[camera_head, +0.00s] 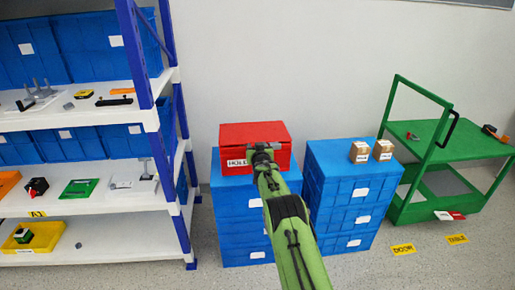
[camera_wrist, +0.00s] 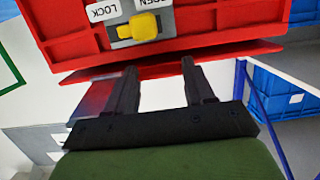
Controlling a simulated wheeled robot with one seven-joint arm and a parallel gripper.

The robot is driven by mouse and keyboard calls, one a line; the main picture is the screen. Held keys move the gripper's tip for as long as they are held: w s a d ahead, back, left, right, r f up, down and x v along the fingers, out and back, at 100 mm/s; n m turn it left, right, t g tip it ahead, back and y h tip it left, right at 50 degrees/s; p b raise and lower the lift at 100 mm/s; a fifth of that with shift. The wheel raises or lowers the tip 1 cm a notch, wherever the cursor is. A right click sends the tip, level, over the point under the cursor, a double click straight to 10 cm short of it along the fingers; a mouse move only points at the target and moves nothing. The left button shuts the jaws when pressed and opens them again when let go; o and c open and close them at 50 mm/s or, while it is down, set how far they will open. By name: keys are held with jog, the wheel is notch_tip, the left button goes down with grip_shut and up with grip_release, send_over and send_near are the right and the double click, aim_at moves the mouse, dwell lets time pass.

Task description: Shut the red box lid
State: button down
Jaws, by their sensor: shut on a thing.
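The red box (camera_head: 280,158) sits on the left stack of blue crates in the head view, with its red lid (camera_head: 252,131) on top looking nearly level. In the wrist view the red box (camera_wrist: 70,28) appears upside down, with a yellow rotary switch (camera_wrist: 138,28) between labels reading LOCK and OPEN. Two red rims run close together there, with a narrow dark gap at the left. My gripper (camera_head: 263,150) is at the front upper edge of the box. In the wrist view its two black fingers (camera_wrist: 158,82) reach the red lid rim (camera_wrist: 235,56); their exact contact is hard to see.
The blue crate stack (camera_head: 240,215) stands under the box. Another blue stack (camera_head: 345,190) to its right carries two small cartons (camera_head: 371,151). A shelf (camera_head: 95,200) stands at the left and a green cart (camera_head: 450,150) at the right. Some grey floor is free in front.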

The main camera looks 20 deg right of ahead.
jog(key=c, duration=0.7)
grip_release()
jog(key=shift+c, duration=0.2)
jog(key=o, duration=0.3)
jog(key=shift+w+f, duration=0.15)
jog(key=shift+o, duration=0.2)
jog(key=p+v, duration=0.3)
jog(key=v, duration=1.3)
jog(key=shift+w, duration=0.1)
